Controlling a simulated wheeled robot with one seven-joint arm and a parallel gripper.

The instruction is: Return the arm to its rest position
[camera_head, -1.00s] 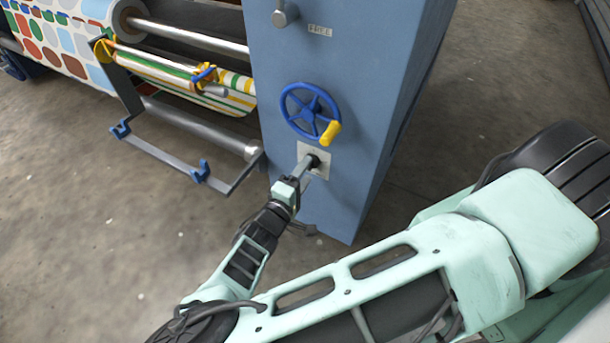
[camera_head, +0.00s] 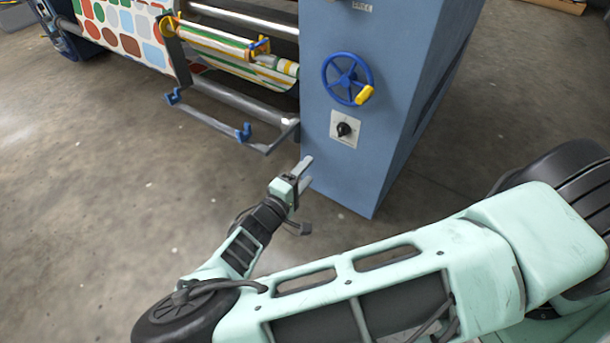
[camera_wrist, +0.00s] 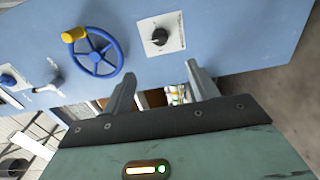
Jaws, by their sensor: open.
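My gripper (camera_head: 304,170) is open, with nothing between its fingers. In the head view it is in front of the blue press cabinet (camera_head: 375,185), below and left of a black rotary knob (camera_head: 344,129) on a white plate. The wrist view shows both fingers of my gripper (camera_wrist: 160,88) apart. There the knob (camera_wrist: 159,37) is beyond the fingertips, with a visible gap. My arm reaches across the lower part of the head view, bent at the elbow.
A blue handwheel (camera_head: 347,79) with a yellow handle is above the knob. Left of the cabinet are rollers, a striped fabric roll (camera_head: 225,48) and a grey bar (camera_head: 215,127) with blue hooks. The concrete floor (camera_head: 90,200) at left is clear.

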